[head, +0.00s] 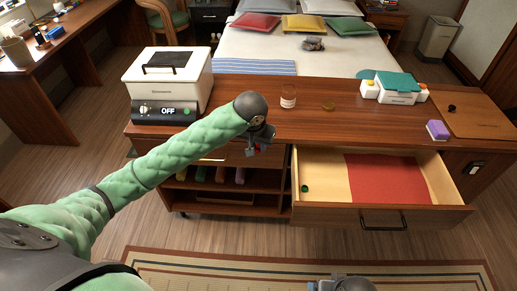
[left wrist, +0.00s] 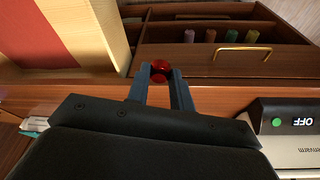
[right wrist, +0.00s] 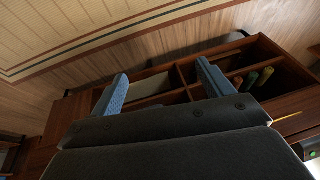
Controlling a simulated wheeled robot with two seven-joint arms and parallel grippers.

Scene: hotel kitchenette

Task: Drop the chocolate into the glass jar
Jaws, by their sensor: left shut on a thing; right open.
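My left gripper (head: 259,143) is in front of the counter's front edge, above the shelves and left of the open drawer. In the left wrist view its fingertips (left wrist: 158,82) are shut on a shiny red ball-like piece, which I take as the chocolate (left wrist: 160,67). The glass jar (head: 288,97), clear with a pale label, stands upright on the counter, behind and to the right of the left gripper. My right gripper (head: 332,284) is low at the bottom edge of the head view. In the right wrist view it is open and empty (right wrist: 160,80).
A pulled-out drawer (head: 385,216) holds a small green round thing (head: 305,188) and a red panel. A white cooker (head: 168,80) stands left on the counter.

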